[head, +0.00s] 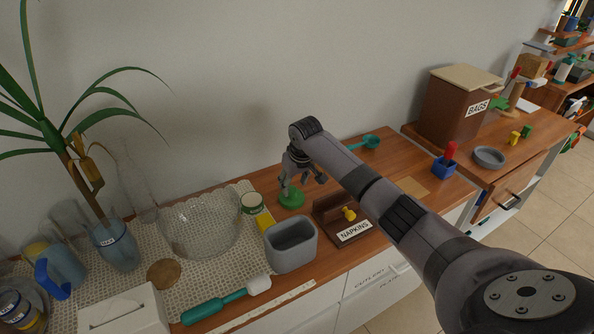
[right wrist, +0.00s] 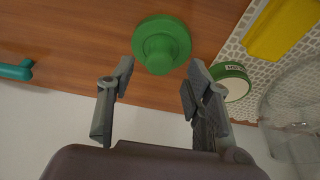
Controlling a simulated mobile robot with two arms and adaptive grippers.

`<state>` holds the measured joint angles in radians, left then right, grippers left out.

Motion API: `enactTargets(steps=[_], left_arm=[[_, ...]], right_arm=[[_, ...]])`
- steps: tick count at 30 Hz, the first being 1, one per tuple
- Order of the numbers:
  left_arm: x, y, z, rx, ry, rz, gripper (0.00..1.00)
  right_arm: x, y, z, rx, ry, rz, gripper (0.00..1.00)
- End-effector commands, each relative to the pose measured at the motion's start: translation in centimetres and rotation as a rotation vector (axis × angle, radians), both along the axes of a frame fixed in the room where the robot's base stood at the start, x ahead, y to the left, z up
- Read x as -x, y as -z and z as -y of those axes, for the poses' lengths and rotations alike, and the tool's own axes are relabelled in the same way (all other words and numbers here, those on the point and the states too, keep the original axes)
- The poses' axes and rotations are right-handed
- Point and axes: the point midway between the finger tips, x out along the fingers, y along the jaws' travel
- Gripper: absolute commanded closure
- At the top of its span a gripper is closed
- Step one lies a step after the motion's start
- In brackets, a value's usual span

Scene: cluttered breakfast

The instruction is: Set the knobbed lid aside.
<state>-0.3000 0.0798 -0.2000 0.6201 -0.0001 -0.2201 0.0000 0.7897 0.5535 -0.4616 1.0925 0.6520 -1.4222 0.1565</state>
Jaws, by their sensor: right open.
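The knobbed lid (head: 291,198) is green and round with a knob in the middle. It lies on the wooden counter (head: 392,153) behind the grey bin and left of the napkin holder. In the right wrist view the lid (right wrist: 161,45) shows just beyond the fingertips, roughly centred between them. My right gripper (head: 303,180) is open and empty, close above the lid, and partly covers it in the head view. The two fingers also show apart in the right wrist view (right wrist: 161,75). My left gripper is not in view.
A grey bin (head: 291,245), a napkin holder (head: 345,228), a green-and-white can (head: 250,203) and a yellow block (head: 265,220) stand near the lid. A glass bowl (head: 200,228) is further left. A teal scoop (head: 370,141) lies behind my arm. Some bare wood shows around it.

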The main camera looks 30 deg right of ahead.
Motion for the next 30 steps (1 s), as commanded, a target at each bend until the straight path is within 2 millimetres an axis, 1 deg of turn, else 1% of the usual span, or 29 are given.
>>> enactTargets(steps=[1, 6, 9, 12, 17, 25, 30], left_arm=[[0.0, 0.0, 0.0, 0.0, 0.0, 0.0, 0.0], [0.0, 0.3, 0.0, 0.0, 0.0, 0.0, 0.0], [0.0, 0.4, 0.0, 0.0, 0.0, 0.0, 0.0], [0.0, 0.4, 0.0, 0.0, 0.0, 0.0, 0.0], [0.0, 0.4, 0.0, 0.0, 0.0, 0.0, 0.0], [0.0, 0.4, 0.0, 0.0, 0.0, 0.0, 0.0], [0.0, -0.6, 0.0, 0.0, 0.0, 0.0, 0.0]], right_arm=[[0.3, -1.2, 0.0, 0.002, -0.001, 0.005, 0.54], [1.3, -4.4, -0.1, 0.001, 0.0, 0.003, 0.54], [1.7, -5.9, -0.2, -0.001, 0.0, 0.003, 0.54], [2.1, -6.8, -0.2, 0.0, 0.0, 0.002, 0.54], [2.3, -7.4, -0.2, 0.001, 0.001, -0.001, 0.54], [2.3, -7.5, -0.2, 0.0, 0.001, -0.001, 0.54], [2.9, -7.7, -0.6, 0.001, -0.001, -0.002, 0.54]])
